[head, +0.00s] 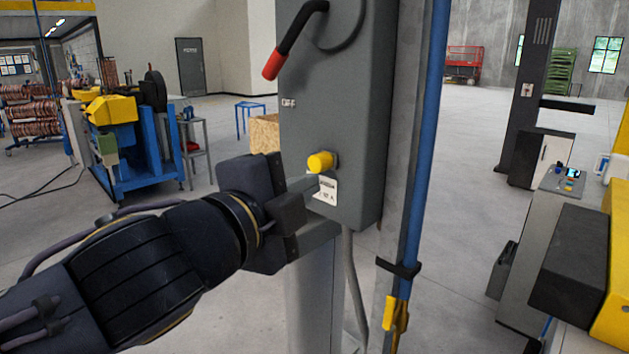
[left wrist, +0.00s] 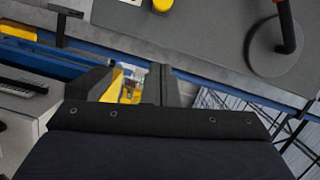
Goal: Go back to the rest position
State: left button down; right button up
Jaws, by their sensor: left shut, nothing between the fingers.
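My left gripper (head: 312,184) comes in from the left on my black arm, with its fingers beside the lower part of a grey control box (head: 335,95). The fingers look shut and empty; in the left wrist view they (left wrist: 161,80) point away from the camera with nothing held. A yellow button (head: 321,162) sticks out of the box just above the fingertips, and it shows at the top of the left wrist view (left wrist: 162,5). I cannot tell if the fingers touch the box. My right gripper is in neither view.
A lever with a red grip (head: 274,64) juts from the box's upper part. A grey post with a blue pipe (head: 425,130) stands right of it. A blue-framed machine (head: 135,165) is at left, and a yellow and black machine (head: 585,265) at right. Open floor lies between.

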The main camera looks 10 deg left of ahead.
pick_arm(q)
jog(key=shift+s+d, duration=0.1)
jog(key=s+a+f+n+g+y, duration=0.1)
jog(key=a+f+n+g+y, duration=0.15)
jog(key=a+f+n, duration=0.5)
jog(key=s+a+f+n+g+y, duration=0.25)
jog(key=a+f, duration=0.25)
jog(key=f, duration=0.6)
jog(key=s+f+n+g+h, duration=0.2)
jog(key=s+f+n+g, duration=0.3)
jog(key=s+f+n, duration=0.6)
notch_tip(320, 180, down, 5)
jog(key=shift+s+a+r+n+g, duration=0.2)
jog(key=shift+s+n+g, duration=0.15)
jog(key=shift+s, duration=0.2)
